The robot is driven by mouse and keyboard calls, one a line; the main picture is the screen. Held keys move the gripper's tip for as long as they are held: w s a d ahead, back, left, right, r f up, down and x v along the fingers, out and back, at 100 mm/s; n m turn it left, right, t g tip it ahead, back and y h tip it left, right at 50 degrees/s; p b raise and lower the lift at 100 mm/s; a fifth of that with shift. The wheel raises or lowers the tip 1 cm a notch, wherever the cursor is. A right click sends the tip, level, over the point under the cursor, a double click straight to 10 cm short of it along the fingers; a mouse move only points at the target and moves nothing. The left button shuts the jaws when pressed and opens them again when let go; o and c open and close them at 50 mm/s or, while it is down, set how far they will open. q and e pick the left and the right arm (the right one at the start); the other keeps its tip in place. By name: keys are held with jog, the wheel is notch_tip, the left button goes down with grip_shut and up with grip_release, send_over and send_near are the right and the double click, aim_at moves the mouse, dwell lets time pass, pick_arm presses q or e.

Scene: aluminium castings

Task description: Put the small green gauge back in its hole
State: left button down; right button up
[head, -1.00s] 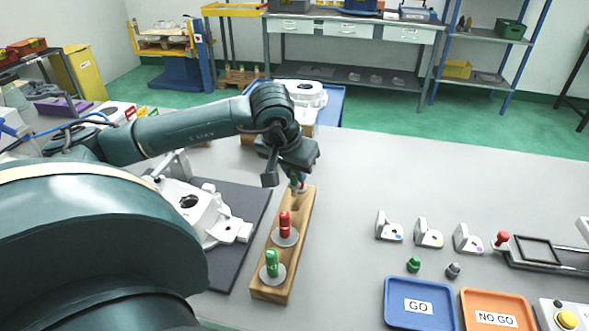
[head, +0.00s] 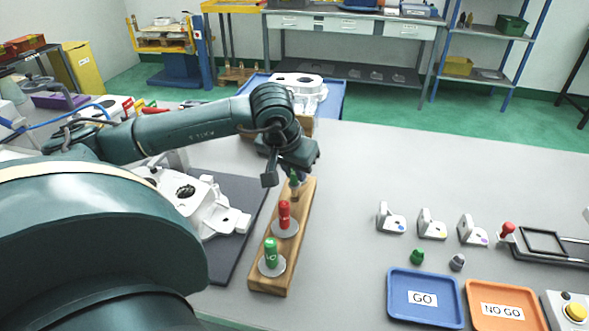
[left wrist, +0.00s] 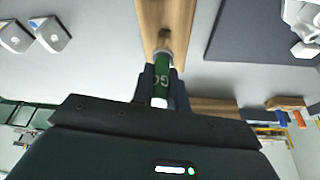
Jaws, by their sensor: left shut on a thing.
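The small green gauge (left wrist: 161,82) has a green handle with pale lettering and shows upright between my fingers in the left wrist view. My left gripper (left wrist: 161,92) is shut on this handle. In the head view, my left gripper (head: 292,176) is over the far end of the wooden gauge block (head: 262,283), and part of the green gauge (head: 295,182) shows under it. The gauge's lower end is close to the block top; I cannot tell whether it is in the hole. My right gripper is not in view.
A red gauge (head: 284,214) and a larger green gauge (head: 271,252) stand in the block's nearer places. A white casting (head: 205,205) lies on a dark mat (head: 245,190) to the left. A blue GO tray (head: 425,316) and orange NO GO tray (head: 505,320) lie at right.

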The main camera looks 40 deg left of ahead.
aim_at(293, 180)
pick_arm(q)
jog(key=shift+b, duration=0.55)
dwell(1.1)
jog(key=shift+f+b, duration=1.2)
jog(key=shift+f, duration=0.05)
jog(key=shift+f+b, duration=0.3)
jog(key=shift+f+b, duration=0.5)
jog(key=shift+f, duration=0.05)
jog(key=c, duration=1.3)
grip_release()
